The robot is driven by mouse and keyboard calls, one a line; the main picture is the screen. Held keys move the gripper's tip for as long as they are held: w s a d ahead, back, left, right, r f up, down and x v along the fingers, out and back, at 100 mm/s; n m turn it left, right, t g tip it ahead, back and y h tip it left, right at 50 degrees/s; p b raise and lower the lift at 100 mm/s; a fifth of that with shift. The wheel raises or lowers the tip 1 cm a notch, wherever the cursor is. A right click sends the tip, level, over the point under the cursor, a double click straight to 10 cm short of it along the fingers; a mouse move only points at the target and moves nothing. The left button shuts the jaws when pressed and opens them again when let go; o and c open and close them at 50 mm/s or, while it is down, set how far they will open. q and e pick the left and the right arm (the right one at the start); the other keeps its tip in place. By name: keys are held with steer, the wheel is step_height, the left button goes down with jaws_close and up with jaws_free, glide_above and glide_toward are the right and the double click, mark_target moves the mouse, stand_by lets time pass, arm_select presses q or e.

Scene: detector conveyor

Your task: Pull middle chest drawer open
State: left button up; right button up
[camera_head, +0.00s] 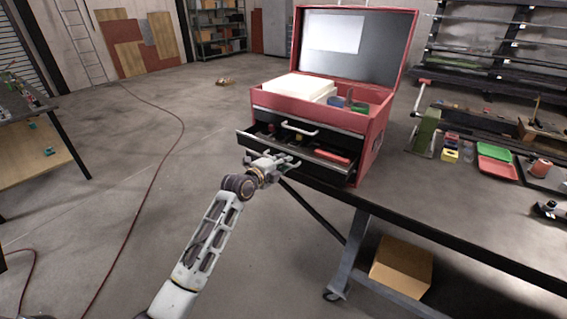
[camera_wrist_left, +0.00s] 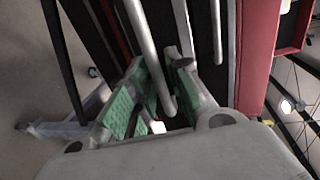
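The red tool chest (camera_head: 372,150) stands on the workbench with its lid raised. Its top drawer is shut, with a pale handle (camera_head: 299,127) on the dark front. The middle drawer (camera_head: 325,160) below it is pulled partly out, showing a red item and other small contents. My left gripper (camera_head: 268,164) is at this drawer's front. In the left wrist view, the green-padded fingers of my left gripper (camera_wrist_left: 166,90) lie on both sides of the pale drawer handle (camera_wrist_left: 150,50) and appear shut on it. My right gripper is not in view.
Another table (camera_head: 35,158) stands at the left. The floor between is open, crossed by a red cable (camera_head: 140,205).

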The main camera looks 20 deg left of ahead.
arm_select(q)
steer(key=shift+w+d+f, duration=0.1)
steer(key=shift+w, duration=0.15)
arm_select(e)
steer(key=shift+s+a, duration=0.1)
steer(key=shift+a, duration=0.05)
arm_select(q)
jaws_close()
steer(key=shift+s, duration=0.15)
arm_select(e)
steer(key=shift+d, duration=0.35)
arm_select(q)
steer(key=f+p+v, duration=0.1)
steer(key=v, duration=0.5)
steer(key=shift+s+a, duration=0.25)
steer(key=shift+s, duration=0.1)
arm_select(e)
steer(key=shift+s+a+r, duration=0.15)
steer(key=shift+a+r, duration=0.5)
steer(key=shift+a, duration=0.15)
arm_select(q)
steer(key=shift+f, duration=0.15)
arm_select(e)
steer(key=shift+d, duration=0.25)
